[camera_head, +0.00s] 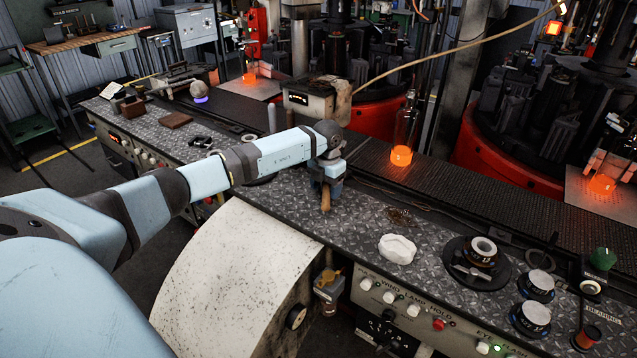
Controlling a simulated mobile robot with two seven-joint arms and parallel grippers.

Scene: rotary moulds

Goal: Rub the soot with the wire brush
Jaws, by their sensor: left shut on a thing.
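My left gripper (328,177) comes in from the left and points down over the diamond-plate bench. It is shut on the wire brush (325,196), of which a tan wooden part shows below the fingers; its bristles are hard to make out. I cannot tell whether the brush touches the plate. A dark brownish patch (401,217), which looks like the soot, lies on the bench to the right of the gripper, apart from the brush. My right gripper is not in view.
A crumpled white cloth (397,249) lies right of the gripper, near the front edge. Round dark fixtures (477,263) stand farther right. Behind, a dark conveyor (455,185) carries a glowing orange bottle (402,155). The plate between brush and patch looks clear.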

